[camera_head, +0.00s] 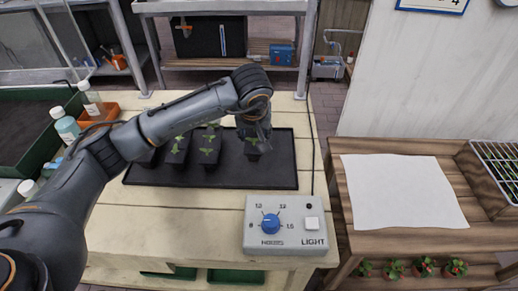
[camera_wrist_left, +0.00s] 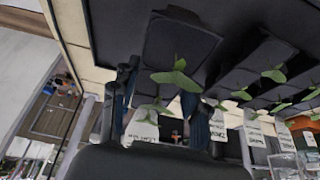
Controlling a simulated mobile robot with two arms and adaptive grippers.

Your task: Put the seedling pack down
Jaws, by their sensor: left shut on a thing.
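My left gripper (camera_head: 254,143) points down over the right part of the black tray (camera_head: 272,178) on the table. It is shut on a dark seedling pack (camera_head: 252,157) with small green leaves. In the left wrist view the held pack (camera_wrist_left: 178,45) sits at the fingers (camera_wrist_left: 160,105), with leaves in front of it. I cannot tell whether its base touches the tray. Several similar packs (camera_head: 209,155) stand in a row on the tray to its left. They also show in the left wrist view (camera_wrist_left: 262,65). My right gripper is not in view.
A grey control box (camera_head: 289,226) with a blue knob stands in front of the tray. Bottles (camera_head: 66,126), an orange bin (camera_head: 104,112) and a green-edged container (camera_head: 40,115) are at the left. A side table with white paper (camera_head: 400,190) and a wire rack (camera_head: 498,170) is at the right.

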